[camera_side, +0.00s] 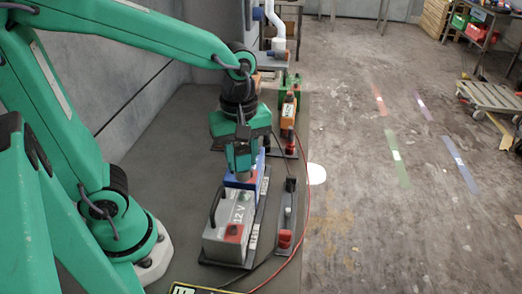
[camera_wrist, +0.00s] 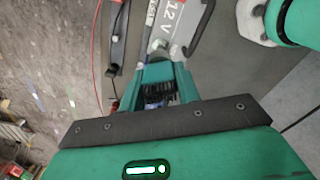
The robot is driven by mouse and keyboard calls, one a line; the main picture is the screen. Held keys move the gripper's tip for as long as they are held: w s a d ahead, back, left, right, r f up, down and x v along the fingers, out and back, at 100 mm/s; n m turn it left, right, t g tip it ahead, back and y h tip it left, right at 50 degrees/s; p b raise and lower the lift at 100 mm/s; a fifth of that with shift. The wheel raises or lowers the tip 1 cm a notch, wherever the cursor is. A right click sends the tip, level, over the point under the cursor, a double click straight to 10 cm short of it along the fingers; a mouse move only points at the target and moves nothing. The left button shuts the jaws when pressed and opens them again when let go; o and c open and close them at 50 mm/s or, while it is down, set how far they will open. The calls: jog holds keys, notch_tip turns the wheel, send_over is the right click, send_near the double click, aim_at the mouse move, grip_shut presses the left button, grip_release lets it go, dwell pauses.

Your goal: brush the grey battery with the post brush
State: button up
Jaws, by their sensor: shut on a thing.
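The grey battery (camera_side: 222,222), marked 12 V, stands on a dark tray beside my base. It has a black handle and a red patch on its near corner, and shows in the wrist view (camera_wrist: 190,22). My gripper (camera_side: 241,168) points down over the battery's far end, its jaws shut on the post brush. In the wrist view the brush (camera_wrist: 157,97) is a dark, partly hidden piece between the fingers. A round grey post (camera_wrist: 158,46) shows just beyond the fingertips; I cannot tell whether the brush touches it.
A blue battery (camera_side: 236,183) stands directly behind the grey one, partly hidden by my gripper. A black holder with a red clamp (camera_side: 284,238) lies to the right, beside red and black cables. An orange device (camera_side: 288,113) stands farther back. Open floor (camera_side: 400,220) lies right.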

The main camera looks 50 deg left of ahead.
aim_at(242, 168)
jog(key=shift+f, duration=1.75)
jog(key=shift+f, duration=1.45)
dwell(0.8)
jog(key=o, duration=1.2)
jog(key=shift+c, duration=0.2)
jog(key=shift+r, duration=0.1)
jog(key=shift+r, duration=3.8)
